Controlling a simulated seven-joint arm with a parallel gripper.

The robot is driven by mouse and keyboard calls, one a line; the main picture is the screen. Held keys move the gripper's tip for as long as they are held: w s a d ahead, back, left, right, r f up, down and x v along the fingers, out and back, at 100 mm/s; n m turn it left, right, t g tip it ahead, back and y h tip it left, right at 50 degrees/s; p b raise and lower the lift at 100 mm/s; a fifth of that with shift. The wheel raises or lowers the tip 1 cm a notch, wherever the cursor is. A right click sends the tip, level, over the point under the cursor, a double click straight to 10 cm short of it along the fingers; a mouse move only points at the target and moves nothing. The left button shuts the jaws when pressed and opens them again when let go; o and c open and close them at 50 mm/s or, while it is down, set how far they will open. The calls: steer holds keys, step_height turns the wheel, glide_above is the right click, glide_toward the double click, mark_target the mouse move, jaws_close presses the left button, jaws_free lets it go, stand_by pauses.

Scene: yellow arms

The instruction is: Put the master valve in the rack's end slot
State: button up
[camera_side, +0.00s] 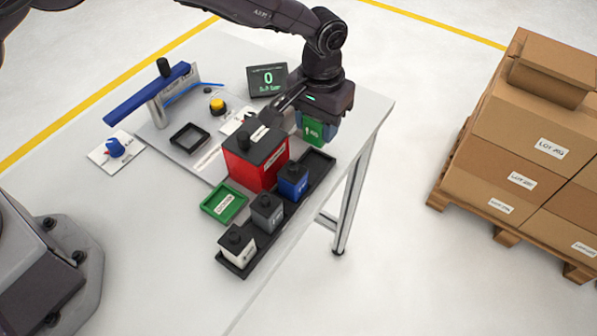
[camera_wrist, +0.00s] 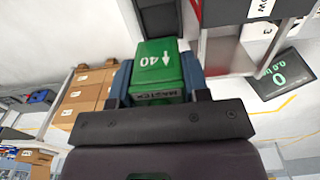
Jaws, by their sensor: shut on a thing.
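The master valve, a green block with a white arrow and "40", is in my gripper (camera_side: 318,122). It shows in the side view (camera_side: 312,131) and in the wrist view (camera_wrist: 157,66), between the blue-grey fingers. The black rack (camera_side: 268,238) runs along the table's front edge. It holds a white block (camera_side: 237,249), a grey block (camera_side: 267,214) and a blue block (camera_side: 293,182). Its far end slot (camera_side: 317,162) is empty. The valve hangs just behind that slot in the side view, apparently above the table; its exact height is hard to tell.
A large red block (camera_side: 250,170) with a black top stands close left of the gripper. A green tray (camera_side: 224,204), a black square frame (camera_side: 190,138), a yellow button (camera_side: 217,106), a display (camera_side: 267,79) reading 0 and a blue lever (camera_side: 147,94) occupy the table.

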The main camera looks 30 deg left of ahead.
mark_target(315, 164)
step_height(315, 164, down, 7)
steer(key=shift+f, duration=0.15)
steer(key=shift+f, duration=0.15)
steer(key=o, duration=1)
steer(key=shift+c, duration=0.2)
step_height(315, 164, up, 12)
steer(key=shift+r, duration=0.2)
